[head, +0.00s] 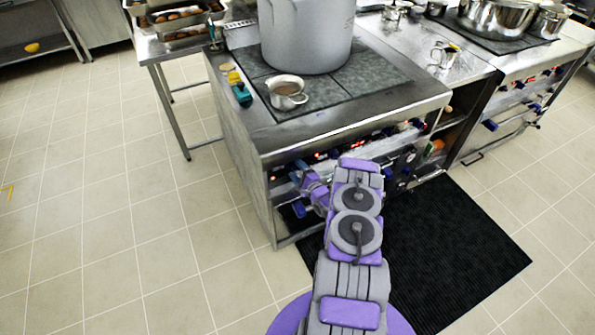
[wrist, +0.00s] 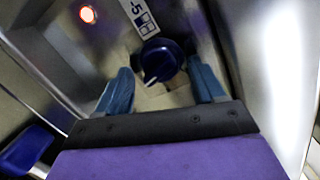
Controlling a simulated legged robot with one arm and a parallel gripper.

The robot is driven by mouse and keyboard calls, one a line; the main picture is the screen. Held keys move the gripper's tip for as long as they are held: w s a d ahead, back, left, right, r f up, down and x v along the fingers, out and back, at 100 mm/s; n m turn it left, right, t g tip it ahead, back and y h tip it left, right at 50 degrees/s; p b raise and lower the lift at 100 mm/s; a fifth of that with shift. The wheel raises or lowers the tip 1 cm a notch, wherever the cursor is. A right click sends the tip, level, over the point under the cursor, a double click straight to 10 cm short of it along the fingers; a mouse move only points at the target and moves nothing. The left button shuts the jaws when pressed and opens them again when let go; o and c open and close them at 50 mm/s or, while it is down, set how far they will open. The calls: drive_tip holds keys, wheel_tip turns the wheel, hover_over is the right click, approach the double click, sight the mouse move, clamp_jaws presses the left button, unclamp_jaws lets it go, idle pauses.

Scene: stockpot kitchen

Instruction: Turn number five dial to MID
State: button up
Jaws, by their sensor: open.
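The number five dial (wrist: 161,60) is a dark blue round knob on the steel stove front, in the wrist view. A white label (wrist: 141,18) with a "5" and small squares sits beside it. My gripper (wrist: 163,85) is open, with one blue finger on each side of the dial. I cannot tell whether the fingers touch it. In the head view my gripper (head: 298,172) is at the left part of the stove front, and my arm partly hides the dials there. The dial's set position cannot be read clearly.
A lit red lamp (wrist: 88,14) is above left of the dial. A large stockpot (head: 306,38) and a small pot (head: 287,92) stand on the stove top (head: 350,112). A black mat (head: 450,245) covers the floor in front.

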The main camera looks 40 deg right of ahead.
drive_tip(key=shift+a, duration=0.1)
drive_tip(key=s+a+p, duration=0.1)
drive_tip(key=s+p, duration=0.3)
drive_tip(key=s, duration=1.3)
drive_tip(key=shift+s+a+r, duration=0.15)
drive_tip(key=shift+a+r, duration=0.05)
drive_tip(key=shift+a, duration=0.15)
